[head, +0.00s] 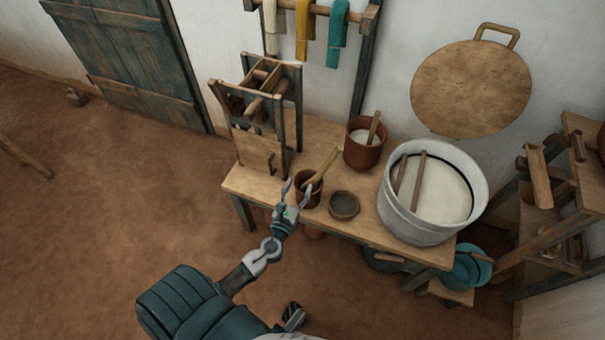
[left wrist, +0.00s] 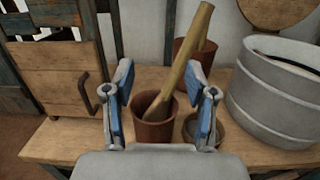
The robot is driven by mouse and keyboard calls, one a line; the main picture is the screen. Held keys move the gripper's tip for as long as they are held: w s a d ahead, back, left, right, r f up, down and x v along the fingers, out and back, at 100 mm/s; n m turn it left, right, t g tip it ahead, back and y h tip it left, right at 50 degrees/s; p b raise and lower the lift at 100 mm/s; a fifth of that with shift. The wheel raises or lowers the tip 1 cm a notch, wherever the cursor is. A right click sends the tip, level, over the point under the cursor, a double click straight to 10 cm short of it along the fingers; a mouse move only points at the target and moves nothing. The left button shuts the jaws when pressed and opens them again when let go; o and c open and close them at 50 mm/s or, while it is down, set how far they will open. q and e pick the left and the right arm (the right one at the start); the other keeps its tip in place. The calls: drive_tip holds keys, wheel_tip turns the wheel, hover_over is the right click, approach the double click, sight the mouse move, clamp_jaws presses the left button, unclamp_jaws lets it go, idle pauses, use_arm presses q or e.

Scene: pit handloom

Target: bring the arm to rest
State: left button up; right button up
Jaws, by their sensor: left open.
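My left gripper (head: 292,197) is at the front edge of the wooden bench, in front of a small brown cup (head: 309,190). In the left wrist view the open gripper (left wrist: 160,108) has its two blue-padded fingers spread, with the cup (left wrist: 153,133) between and beyond them. A wooden-handled tool (head: 323,167) leans in the cup, tilted to the right; its handle also shows in the left wrist view (left wrist: 187,62). Nothing is seen held in the fingers. I cannot tell whether a finger touches the cup. My right gripper is not in view.
On the bench (head: 330,220) stand a small dark bowl (head: 344,205), a reddish pot (head: 362,153) with a stick, a large grey tub (head: 425,224) with sticks across it, and a wooden frame (head: 258,150). A wooden rack (head: 545,235) is at the right. The floor at left is mostly clear.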

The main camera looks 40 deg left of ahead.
use_arm(q)
drive_tip(key=s+f+n+g+p, duration=0.2)
drive_tip(key=s+f+n+g, duration=0.35)
drive_tip(key=f+n, duration=0.45)
drive_tip(key=s+f+n+g+p, duration=0.35)
drive_tip(key=s+f+n, duration=0.3)
drive_tip(key=f, duration=0.45)
drive_tip(key=s+d+f+n+g+h+p, duration=0.1)
drive_tip(key=s+d+f+n+g+h, duration=0.1)
drive_tip(key=s+d+f+n+g, duration=0.2)
drive_tip(key=s+d+f+n+g+h+p, duration=0.1)
drive_tip(key=s+d+f+n, duration=0.5)
drive_tip(key=s, duration=0.7)
wheel_tip(320, 180, down, 3)
drive_tip(key=n+g+h, duration=0.1)
drive_tip(key=n+g, duration=0.1)
drive_tip(key=n, duration=0.2)
drive_tip(key=shift+s+d+r+g+h, duration=0.2)
drive_tip(key=shift+d+g+h, duration=0.05)
drive_tip(key=shift+g+h, duration=0.15)
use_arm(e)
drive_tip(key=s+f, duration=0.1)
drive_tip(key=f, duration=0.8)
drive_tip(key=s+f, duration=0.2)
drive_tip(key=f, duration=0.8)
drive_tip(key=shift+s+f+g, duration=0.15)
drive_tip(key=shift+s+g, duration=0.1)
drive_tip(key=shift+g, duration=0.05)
use_arm(q)
drive_tip(key=shift+n, duration=0.25)
